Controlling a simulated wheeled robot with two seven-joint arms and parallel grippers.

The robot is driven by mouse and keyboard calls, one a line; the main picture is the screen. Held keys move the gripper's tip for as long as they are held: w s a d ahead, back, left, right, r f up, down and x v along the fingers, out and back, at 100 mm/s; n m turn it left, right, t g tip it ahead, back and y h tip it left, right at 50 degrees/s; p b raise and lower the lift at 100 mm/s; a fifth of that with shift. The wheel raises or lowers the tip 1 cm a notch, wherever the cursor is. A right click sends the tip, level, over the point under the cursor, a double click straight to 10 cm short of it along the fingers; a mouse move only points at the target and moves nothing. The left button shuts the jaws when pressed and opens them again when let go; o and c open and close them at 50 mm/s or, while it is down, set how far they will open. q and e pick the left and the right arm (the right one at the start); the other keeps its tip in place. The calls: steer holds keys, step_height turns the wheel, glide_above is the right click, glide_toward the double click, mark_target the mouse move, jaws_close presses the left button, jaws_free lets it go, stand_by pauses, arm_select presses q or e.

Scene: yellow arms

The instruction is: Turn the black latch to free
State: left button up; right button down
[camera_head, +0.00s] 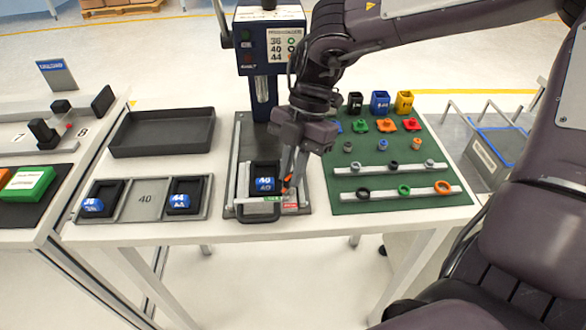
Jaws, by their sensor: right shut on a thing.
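My right gripper (289,186) reaches down from above to the front right corner of the press fixture (234,187). Its fingers are shut at the black latch, which is mostly hidden by them and too small to make out. A green label (272,198) and a red label (290,206) lie on the fixture's front bar beside the fingertips. Small orange parts show at the fingertips. A blue block marked 40 (264,184) sits in a black holder just left of the fingers. A dark handle (258,215) sticks out at the front. My left gripper is not in view.
The press column (262,90) stands behind the fixture. A green board (345,205) with coloured parts and rings lies to the right. An empty black tray (160,151) and a grey tray (145,212) with blocks 36 and 44 lie to the left.

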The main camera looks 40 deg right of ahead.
steer(key=shift+n+g+h, duration=0.3)
steer(key=shift+n, duration=0.7)
steer(key=shift+w+n+g, duration=0.1)
steer(key=shift+n+g, duration=0.3)
steer(key=shift+n, duration=0.5)
steer(key=n+g+h+p, duration=0.1)
steer(key=n+p, duration=0.2)
steer(key=shift+a+r+n, duration=0.1)
steer(key=shift+n, duration=0.3)
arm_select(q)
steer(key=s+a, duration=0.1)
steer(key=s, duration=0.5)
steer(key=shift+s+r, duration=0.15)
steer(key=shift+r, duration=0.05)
arm_select(e)
steer(key=shift+w+n+h, duration=0.1)
steer(key=shift+n+h, duration=0.2)
steer(key=c, duration=1.4)
jaws_free()
steer(key=shift+c, duration=0.2)
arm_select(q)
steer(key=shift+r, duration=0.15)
